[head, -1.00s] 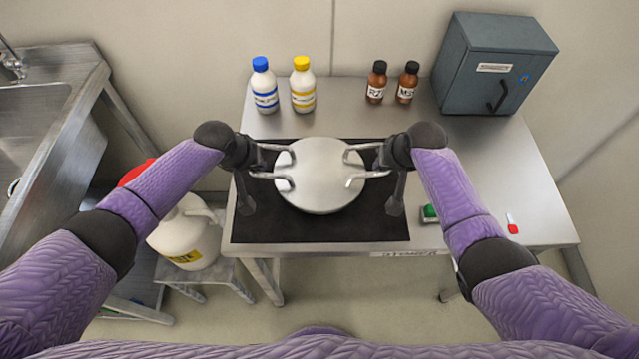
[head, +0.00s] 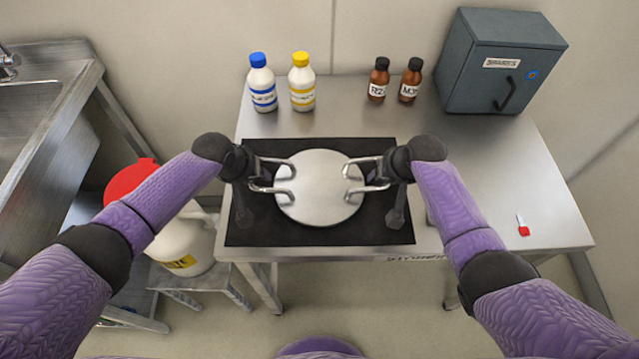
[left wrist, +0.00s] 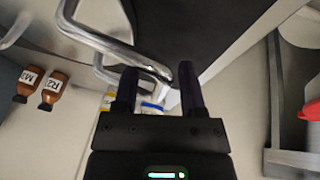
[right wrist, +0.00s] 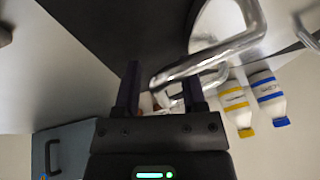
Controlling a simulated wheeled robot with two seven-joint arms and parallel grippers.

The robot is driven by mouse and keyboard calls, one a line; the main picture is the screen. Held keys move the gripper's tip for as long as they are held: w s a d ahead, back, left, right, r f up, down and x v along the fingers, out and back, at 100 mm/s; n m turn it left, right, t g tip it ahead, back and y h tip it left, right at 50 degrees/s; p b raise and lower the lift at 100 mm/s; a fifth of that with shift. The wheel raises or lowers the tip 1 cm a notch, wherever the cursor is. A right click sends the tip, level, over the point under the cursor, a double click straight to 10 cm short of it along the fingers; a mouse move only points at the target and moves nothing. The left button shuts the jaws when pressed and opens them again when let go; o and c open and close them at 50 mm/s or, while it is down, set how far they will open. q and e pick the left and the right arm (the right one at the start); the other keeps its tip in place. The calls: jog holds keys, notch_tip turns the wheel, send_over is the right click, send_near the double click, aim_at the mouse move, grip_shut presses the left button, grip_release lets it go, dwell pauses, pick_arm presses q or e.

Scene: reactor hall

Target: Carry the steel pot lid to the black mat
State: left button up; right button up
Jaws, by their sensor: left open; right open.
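The steel pot lid (head: 318,190) is a round, bright disc with a bent metal handle on each side. It lies flat over the middle of the black mat (head: 320,236), inside its edges, and looks to be resting on it. My left gripper (left wrist: 158,80) is open at the lid's left handle (left wrist: 120,48), whose end reaches its fingers. My right gripper (right wrist: 165,82) is open at the right handle (right wrist: 215,55), whose end reaches across its fingers. The head view does not clearly show the fingertips.
Blue-capped (head: 262,85) and yellow-capped (head: 301,85) white bottles, two brown bottles (head: 378,80) and a grey cabinet (head: 500,70) stand at the back of the steel table (head: 480,150). A small red-ended item (head: 523,228) lies right. A white jug (head: 185,245) and sink (head: 40,110) are left.

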pick_arm(q)
jog(key=v, duration=1.1)
jog(key=shift+r, duration=0.2)
jog(key=o, duration=0.6)
jog(key=shift+a, duration=0.1)
jog(key=shift+o, duration=0.2)
pick_arm(e)
jog(key=v, duration=1.2)
pick_arm(q)
jog(key=p+v, duration=0.7)
jog(key=p, duration=0.3)
pick_arm(e)
notch_tip(320, 180, up, 11)
jog(key=shift+f, duration=0.1)
